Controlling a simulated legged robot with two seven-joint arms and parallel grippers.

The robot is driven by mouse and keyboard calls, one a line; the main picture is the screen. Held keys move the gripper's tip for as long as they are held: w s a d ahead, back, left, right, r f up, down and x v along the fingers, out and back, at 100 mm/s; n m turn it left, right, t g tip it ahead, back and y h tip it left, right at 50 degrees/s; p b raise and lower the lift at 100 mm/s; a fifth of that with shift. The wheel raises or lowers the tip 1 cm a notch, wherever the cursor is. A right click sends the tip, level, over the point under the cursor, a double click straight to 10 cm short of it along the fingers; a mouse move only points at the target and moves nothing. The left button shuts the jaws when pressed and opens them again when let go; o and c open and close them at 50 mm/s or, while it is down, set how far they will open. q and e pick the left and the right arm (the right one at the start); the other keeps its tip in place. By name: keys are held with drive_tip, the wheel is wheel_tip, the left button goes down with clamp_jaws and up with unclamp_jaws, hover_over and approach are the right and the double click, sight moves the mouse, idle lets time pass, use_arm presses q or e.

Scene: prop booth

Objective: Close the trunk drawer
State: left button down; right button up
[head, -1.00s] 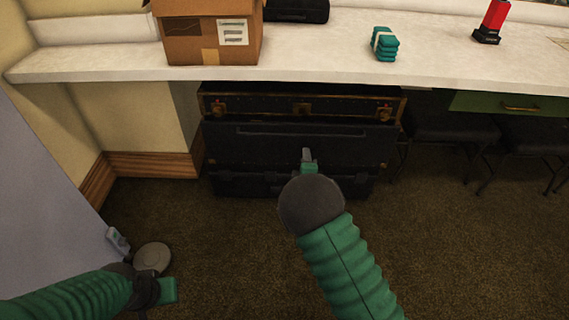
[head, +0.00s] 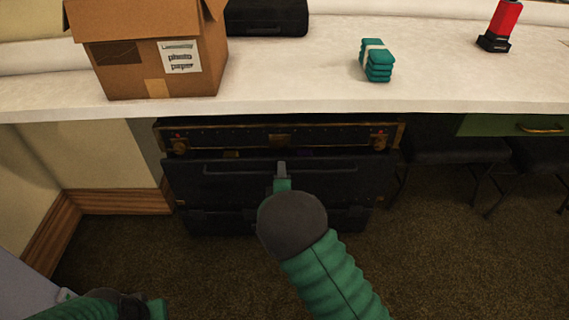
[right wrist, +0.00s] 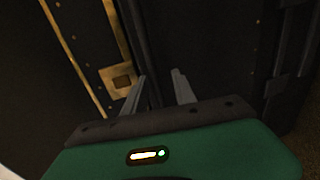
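The black trunk (head: 215,136) with brass trim stands on the floor under the white counter. Its drawer (head: 225,178) has a dark front with a long bar handle and juts out; a narrow gap above it shows small yellow and purple bits inside. My right gripper (head: 282,172) is at the middle of the drawer front; contact cannot be told.
The counter (head: 290,98) overhangs the trunk and bears a cardboard box (head: 150,55), a black case (head: 266,17), a teal bundle (head: 377,62) and a red-and-black object (head: 500,27). Dark stools (head: 450,150) stand to the right. The carpet (head: 440,270) in front is clear.

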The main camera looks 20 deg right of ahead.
drive_tip(key=shift+w, duration=0.2)
drive_tip(key=shift+a+r, duration=0.15)
drive_tip(key=c, duration=0.7)
drive_tip(key=shift+d, duration=0.2)
idle(0.8)
